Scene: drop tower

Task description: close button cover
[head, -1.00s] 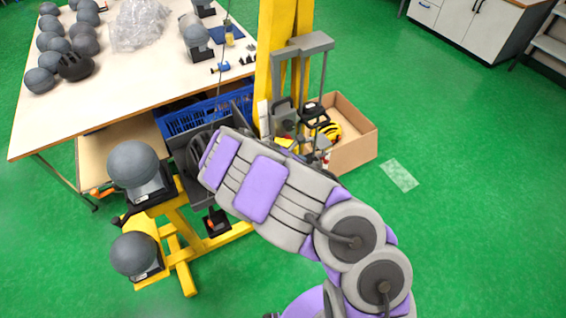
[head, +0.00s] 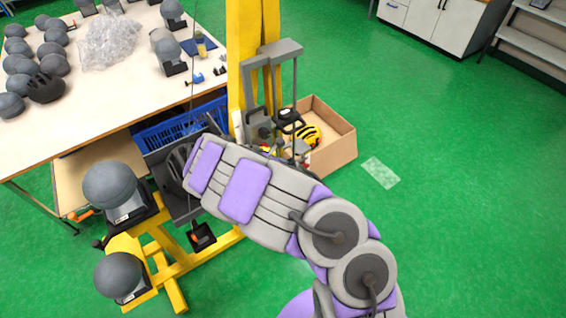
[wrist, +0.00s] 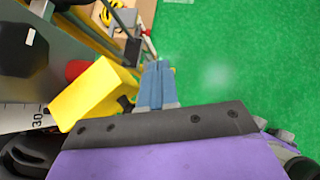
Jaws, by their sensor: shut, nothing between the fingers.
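A yellow box-like part (wrist: 98,97), which looks like the button housing or its cover, is left of my gripper in the wrist view. A round red part (wrist: 78,68), perhaps the button, shows at its upper left edge. I cannot tell how far the cover is swung. My gripper (wrist: 157,70) is shut and empty, with blue-grey fingers just right of the yellow part; touching or apart is unclear. In the head view my forearm hides the gripper and most of the button area; a bit of yellow (head: 268,150) shows above the forearm.
The drop tower's yellow column (head: 240,60) stands behind my arm. A cardboard box (head: 335,152) with a yellow helmet is right of it. A blue crate (head: 180,130) and a table (head: 100,110) with several headforms are at left. Green floor at right is mostly clear.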

